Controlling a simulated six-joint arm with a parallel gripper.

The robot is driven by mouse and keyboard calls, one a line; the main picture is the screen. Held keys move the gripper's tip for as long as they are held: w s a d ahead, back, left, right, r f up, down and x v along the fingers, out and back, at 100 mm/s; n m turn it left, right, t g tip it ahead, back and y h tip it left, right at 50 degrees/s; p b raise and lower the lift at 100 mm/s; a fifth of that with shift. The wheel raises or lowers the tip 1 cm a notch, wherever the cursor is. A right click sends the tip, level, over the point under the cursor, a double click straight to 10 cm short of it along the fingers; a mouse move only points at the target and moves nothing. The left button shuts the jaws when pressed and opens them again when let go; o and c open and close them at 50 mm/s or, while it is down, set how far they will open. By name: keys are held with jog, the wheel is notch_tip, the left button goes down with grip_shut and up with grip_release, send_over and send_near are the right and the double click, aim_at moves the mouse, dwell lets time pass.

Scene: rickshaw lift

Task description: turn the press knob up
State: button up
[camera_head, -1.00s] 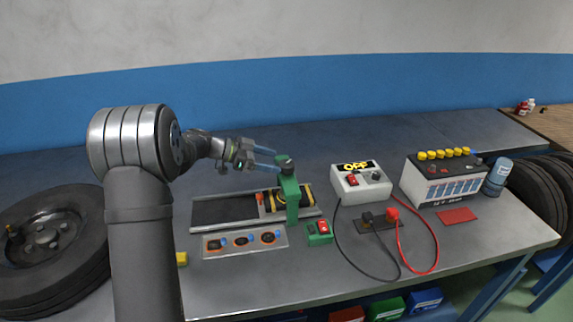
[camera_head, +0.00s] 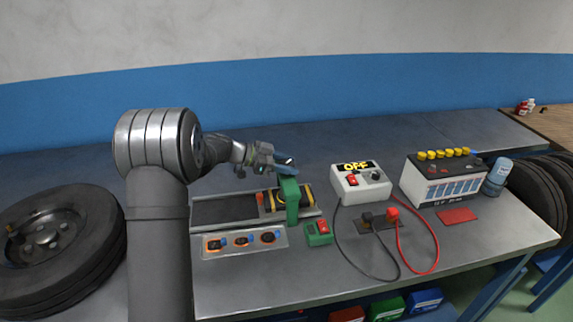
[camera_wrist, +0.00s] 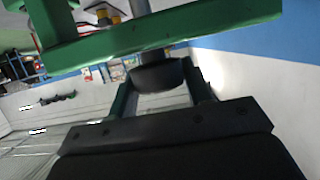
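The green press (camera_head: 291,202) stands on the bench with a dark round knob (camera_head: 285,160) on top. My gripper (camera_head: 284,163) reaches in from the left at the height of this knob. In the wrist view the dark knob (camera_wrist: 155,76) sits on a short grey stem under the green press arm (camera_wrist: 160,33), the picture being upside down. The two fingers of my gripper (camera_wrist: 160,88) stand apart, one on each side of the knob. I cannot tell whether they touch it. Black and yellow striped parts (camera_head: 270,202) lie beside the press post.
A panel with several orange-ringed sockets (camera_head: 246,255) and a green box with a red switch (camera_head: 319,232) lie in front of the press. A white charger box (camera_head: 360,184) marked OFF, a battery (camera_head: 444,177) and cables are to the right. A tire (camera_head: 50,290) is at left.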

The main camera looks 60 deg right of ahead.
jog(key=shift+n+t+h, duration=0.3)
jog(key=shift+n, duration=0.1)
jog(key=n+t+h, duration=0.1)
jog(key=n+t, duration=0.1)
jog(key=n+t+h, duration=0.2)
jog(key=n+t, duration=0.1)
jog(key=shift+n+t, duration=2.5)
jog(key=shift+t, duration=0.3)
jog(key=shift+n+t, duration=0.9)
jog(key=shift+t, duration=0.3)
jog(key=shift+w, duration=0.1)
jog(key=o, duration=1)
jog(key=shift+a, duration=0.1)
jog(key=v, duration=1.7)
jog(key=shift+a+r, duration=0.1)
jog(key=shift+r, duration=0.05)
